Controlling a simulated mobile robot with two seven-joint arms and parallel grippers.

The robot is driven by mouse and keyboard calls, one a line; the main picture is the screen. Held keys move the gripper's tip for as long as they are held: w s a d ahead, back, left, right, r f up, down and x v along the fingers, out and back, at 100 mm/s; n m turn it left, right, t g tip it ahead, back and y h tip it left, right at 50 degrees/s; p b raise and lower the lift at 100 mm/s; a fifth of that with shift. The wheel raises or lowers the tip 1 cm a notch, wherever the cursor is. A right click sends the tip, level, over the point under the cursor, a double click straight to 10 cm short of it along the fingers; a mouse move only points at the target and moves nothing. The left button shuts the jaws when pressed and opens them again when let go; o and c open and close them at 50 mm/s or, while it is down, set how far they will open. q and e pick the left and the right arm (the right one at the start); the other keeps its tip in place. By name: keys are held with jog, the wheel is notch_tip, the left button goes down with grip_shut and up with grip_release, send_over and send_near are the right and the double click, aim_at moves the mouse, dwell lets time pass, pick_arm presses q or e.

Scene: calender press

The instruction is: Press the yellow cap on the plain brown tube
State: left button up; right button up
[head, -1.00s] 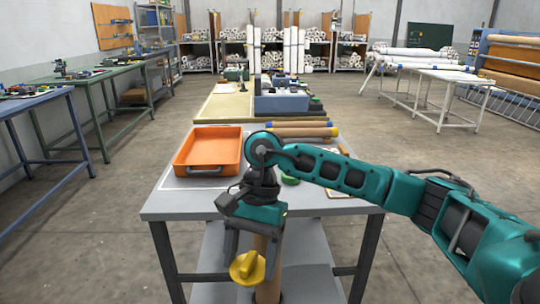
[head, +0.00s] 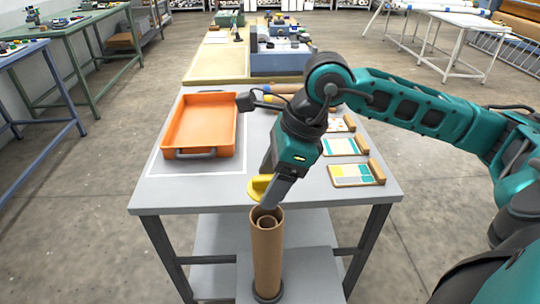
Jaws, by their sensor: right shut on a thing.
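The plain brown tube (head: 267,258) stands upright in front of the grey table, its open top end facing up and its foot in a dark ring. My right gripper (head: 268,190) is shut on the yellow cap (head: 258,188), which is tilted and sits just above the tube's far rim. The gripper's fingers partly hide the cap, and I cannot tell whether it touches the tube. My left gripper is not in view.
An orange tray (head: 201,124) sits at the left of the grey table (head: 220,190). Sample cards (head: 352,173) on wooden blocks lie at the right. Rolled tubes lie behind my right arm. A workbench with a blue-grey machine (head: 282,60) stands beyond.

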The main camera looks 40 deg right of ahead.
jog(key=shift+w+d, duration=0.15)
jog(key=shift+w, duration=0.1)
jog(key=shift+s+f+b, duration=0.15)
jog(key=shift+f+b, duration=0.3)
jog(key=shift+f, duration=0.2)
notch_tip(320, 180, down, 4)
jog(key=b, duration=0.3)
jog(key=shift+f, duration=0.1)
jog(key=shift+f+b, duration=0.35)
jog(key=shift+b, duration=0.05)
pick_arm(q)
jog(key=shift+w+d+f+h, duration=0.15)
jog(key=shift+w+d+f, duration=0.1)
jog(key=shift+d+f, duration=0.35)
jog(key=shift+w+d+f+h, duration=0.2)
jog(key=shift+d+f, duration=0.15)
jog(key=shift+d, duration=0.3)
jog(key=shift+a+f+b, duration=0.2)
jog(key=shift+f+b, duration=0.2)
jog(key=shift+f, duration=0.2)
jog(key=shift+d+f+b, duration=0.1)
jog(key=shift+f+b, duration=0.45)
jog(key=shift+b, duration=0.1)
pick_arm(e)
jog(key=shift+f, duration=0.45)
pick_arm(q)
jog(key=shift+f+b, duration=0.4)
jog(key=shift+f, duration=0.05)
pick_arm(e)
jog(key=shift+f, duration=0.25)
